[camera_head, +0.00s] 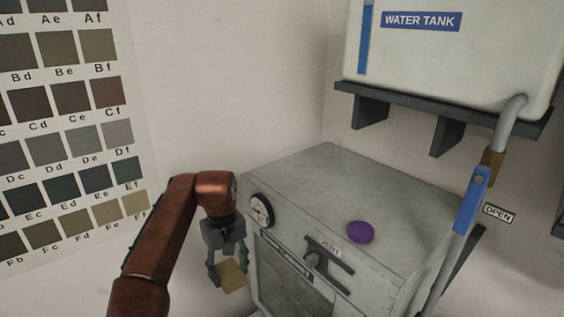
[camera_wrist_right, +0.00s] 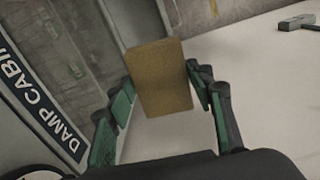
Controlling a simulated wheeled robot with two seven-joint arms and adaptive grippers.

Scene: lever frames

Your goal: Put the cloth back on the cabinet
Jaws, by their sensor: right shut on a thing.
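A flat yellow-brown piece that looks like the folded cloth (camera_head: 232,278) is held in my right gripper (camera_head: 228,270). In the right wrist view the cloth (camera_wrist_right: 160,75) shows between the green-padded fingers of the right gripper (camera_wrist_right: 162,88). The grey cabinet (camera_head: 340,185) stands just right of the gripper in the head view, with a flat top, a gauge and a vent lever on its front. The gripper is below the top's level, beside the cabinet's left front edge. My left gripper is not in view.
A purple round knob or disc (camera_head: 361,232) sits on the cabinet top, near the front; the rest of the top is clear. A water tank (camera_head: 440,60) on a shelf overhangs behind. A pipe with a blue lever (camera_head: 470,202) runs down at the right.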

